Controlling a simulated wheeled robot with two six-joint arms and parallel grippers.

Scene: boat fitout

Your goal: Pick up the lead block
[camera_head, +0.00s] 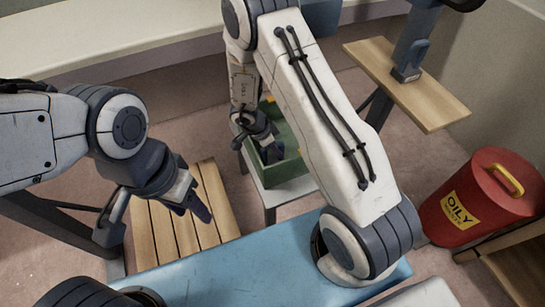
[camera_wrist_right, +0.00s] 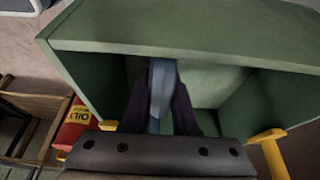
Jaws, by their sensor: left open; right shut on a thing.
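The lead block (camera_wrist_right: 162,86) is a grey-blue bar between the dark fingers of my right gripper (camera_wrist_right: 160,105) in the right wrist view. The right gripper is shut on it, inside or over the open green crate (camera_wrist_right: 205,43). In the head view my right gripper (camera_head: 262,148) reaches into the green crate (camera_head: 290,172), and the block is hard to make out there. I cannot tell whether the block touches the crate floor. My left gripper (camera_head: 156,220) is open and empty over the wooden slatted surface at the left.
The crate stands on a small grey stand (camera_head: 283,195). A wooden slatted surface (camera_head: 182,232) lies left of it, and a blue padded top (camera_head: 240,270) is in front. A red oily-waste bin (camera_head: 480,198) is at the right, below a wooden shelf (camera_head: 425,90).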

